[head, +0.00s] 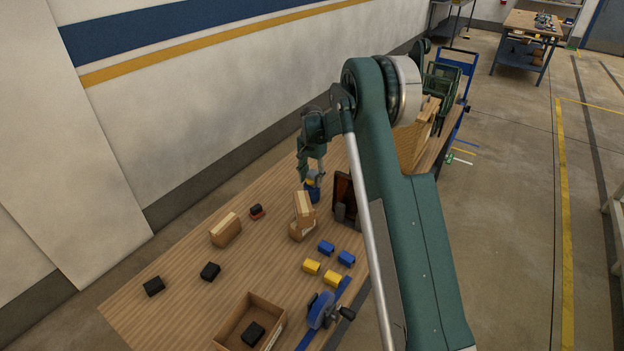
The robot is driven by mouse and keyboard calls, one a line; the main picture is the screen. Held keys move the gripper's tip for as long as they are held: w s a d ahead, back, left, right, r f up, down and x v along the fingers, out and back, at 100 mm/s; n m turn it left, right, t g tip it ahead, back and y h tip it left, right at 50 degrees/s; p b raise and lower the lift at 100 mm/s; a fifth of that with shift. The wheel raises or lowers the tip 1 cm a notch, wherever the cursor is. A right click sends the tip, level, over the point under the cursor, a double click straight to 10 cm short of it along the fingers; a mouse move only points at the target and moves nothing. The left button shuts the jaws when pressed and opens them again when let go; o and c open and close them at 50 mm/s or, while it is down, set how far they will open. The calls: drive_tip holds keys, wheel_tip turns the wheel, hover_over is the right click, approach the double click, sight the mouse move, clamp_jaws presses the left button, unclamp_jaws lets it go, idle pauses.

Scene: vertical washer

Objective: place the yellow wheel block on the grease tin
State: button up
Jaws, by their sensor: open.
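My gripper (316,177) is open at the far part of the table, fingers pointing down, right over a small blue tin-like object (312,194). A small yellow piece (311,182) shows between the fingers and the blue object. It appears to rest on the blue object, but the fingers partly hide it and I cannot tell whether they touch it. The blue object looks like the grease tin, and the yellow piece like a wheel block.
Wooden blocks (226,231) and a taller wooden stack (304,205) stand nearer than the gripper. Black blocks (210,271) lie at left. A cardboard box (274,304) and a blue clamp-like tool (321,310) are at the near edge. A dark upright holder (345,204) stands right of the gripper.

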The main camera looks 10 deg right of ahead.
sight(312, 174)
wheel_tip(312, 174, up, 12)
drive_tip(key=shift+r, duration=0.1)
idle(0.5)
idle(0.5)
drive_tip(key=s+r+n+t, duration=0.2)
drive_tip(key=s+r, duration=0.9)
drive_tip(key=s, duration=0.3)
drive_tip(key=s+r+n+t, duration=0.1)
drive_tip(key=s+r+n, duration=0.1)
drive_tip(key=s+r, duration=1.05)
drive_tip(key=s+n+t, duration=0.2)
drive_tip(key=s+n, duration=0.1)
drive_tip(key=s, duration=1.6)
drive_tip(key=s+f+n+t, duration=0.1)
drive_tip(key=s+f, duration=0.2)
drive_tip(key=s, duration=0.4)
drive_tip(key=s+d+f+n+t, duration=0.1)
drive_tip(key=s+f, duration=0.2)
drive_tip(key=s, duration=0.4)
drive_tip(key=shift+s, duration=0.15)
